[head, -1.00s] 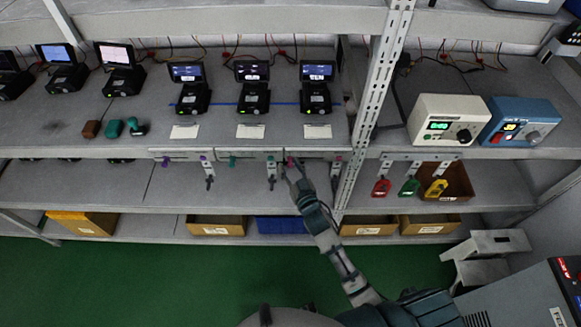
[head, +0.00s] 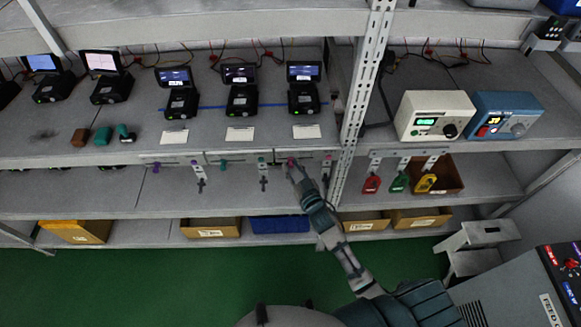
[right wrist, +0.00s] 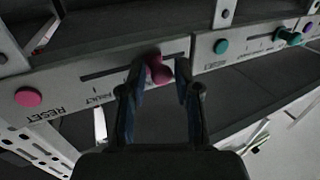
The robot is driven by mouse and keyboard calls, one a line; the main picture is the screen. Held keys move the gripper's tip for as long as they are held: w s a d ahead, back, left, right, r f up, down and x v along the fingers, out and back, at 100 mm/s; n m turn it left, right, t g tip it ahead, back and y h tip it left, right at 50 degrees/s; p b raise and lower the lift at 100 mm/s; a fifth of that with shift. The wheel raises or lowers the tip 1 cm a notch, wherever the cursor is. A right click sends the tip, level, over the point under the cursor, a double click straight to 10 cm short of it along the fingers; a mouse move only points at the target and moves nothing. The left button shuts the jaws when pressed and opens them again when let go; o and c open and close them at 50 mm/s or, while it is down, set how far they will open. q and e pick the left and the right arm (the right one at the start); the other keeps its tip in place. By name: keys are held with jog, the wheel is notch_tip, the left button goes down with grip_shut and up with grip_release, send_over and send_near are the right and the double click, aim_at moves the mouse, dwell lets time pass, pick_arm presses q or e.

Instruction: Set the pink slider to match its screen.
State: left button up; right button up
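The pink slider knob (head: 291,161) sits on the shelf-edge panel under the right-hand small monitor (head: 304,72). In the right wrist view the pink knob (right wrist: 158,69) stands in its dark slot, away from the RESET end with the round pink button (right wrist: 28,97). My right gripper (head: 297,171) is at the panel, and its fingertips (right wrist: 160,75) are on either side of the knob, apart, with the knob between them. Whether either finger touches it I cannot tell. The monitor's screen is lit blue-white, its text too small to read. My left gripper is out of view.
A metal post (head: 362,95) stands just right of the pink slider in the head view. Coloured tags (head: 398,182) hang beyond it. Bins (head: 212,227) sit on the lower shelf.

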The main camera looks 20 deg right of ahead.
jog(key=shift+o, duration=0.3)
jog(key=shift+s, duration=0.35)
jog(key=s+d, duration=0.1)
jog(key=s, duration=1)
jog(key=shift+d, duration=0.15)
jog(key=shift+f, duration=0.15)
jog(key=s+f+g+b, duration=0.1)
jog(key=s+f+g, duration=0.2)
jog(key=f, duration=1)
jog(key=s+d+f+g+h, duration=0.1)
jog(key=s+f+g, duration=0.15)
jog(key=f, duration=0.95)
jog(key=s+f+g+b, duration=0.1)
jog(key=s+f+g, duration=0.25)
jog(key=f, duration=0.95)
jog(key=s+f+g, duration=0.2)
jog(key=s+f, duration=0.5)
jog(key=s, duration=0.3)
jog(key=s+d+f+g, duration=0.1)
jog(key=s+f+g, duration=0.2)
jog(key=s+f, duration=0.4)
jog(key=s+d+f+n+g+h+b, duration=0.1)
jog(key=s+f+g, duration=0.1)
jog(key=s+f, duration=0.5)
jog(key=s, duration=0.6)
jog(key=shift+s+g, duration=0.35)
jog(key=shift+g, duration=0.05)
